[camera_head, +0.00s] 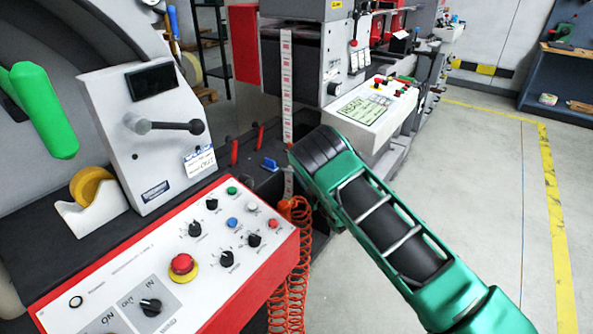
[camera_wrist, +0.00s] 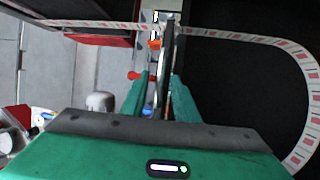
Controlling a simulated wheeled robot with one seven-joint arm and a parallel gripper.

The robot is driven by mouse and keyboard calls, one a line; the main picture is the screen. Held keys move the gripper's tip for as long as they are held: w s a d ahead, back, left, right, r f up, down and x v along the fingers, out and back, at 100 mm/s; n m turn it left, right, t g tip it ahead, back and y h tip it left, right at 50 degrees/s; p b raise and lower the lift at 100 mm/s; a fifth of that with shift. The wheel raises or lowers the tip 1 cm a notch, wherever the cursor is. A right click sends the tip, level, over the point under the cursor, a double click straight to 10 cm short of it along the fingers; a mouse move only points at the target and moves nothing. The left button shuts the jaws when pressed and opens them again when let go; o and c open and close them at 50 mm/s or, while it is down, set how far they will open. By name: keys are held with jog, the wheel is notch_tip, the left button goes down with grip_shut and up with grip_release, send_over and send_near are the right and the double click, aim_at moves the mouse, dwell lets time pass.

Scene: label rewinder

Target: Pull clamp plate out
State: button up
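My gripper (camera_wrist: 160,90) shows in the wrist view as two green fingers with a gap between them. A thin, dark grey upright plate (camera_wrist: 168,52), seen nearly edge-on, stands between the fingers; it looks like the clamp plate. The right finger lies close along the plate, and I cannot tell whether it touches. The left finger appears apart from it. In the head view my green and black arm reaches in from the lower right, and my gripper and the plate are hidden there.
A label strip (camera_wrist: 255,38) curves around the right side in the wrist view; it hangs vertically in the head view (camera_head: 286,85). A red-edged control panel (camera_head: 182,264) and an orange coiled hose (camera_head: 290,285) are near my arm. Open floor (camera_head: 500,190) lies to the right.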

jog(key=v, duration=0.9)
jog(key=shift+r, duration=0.1)
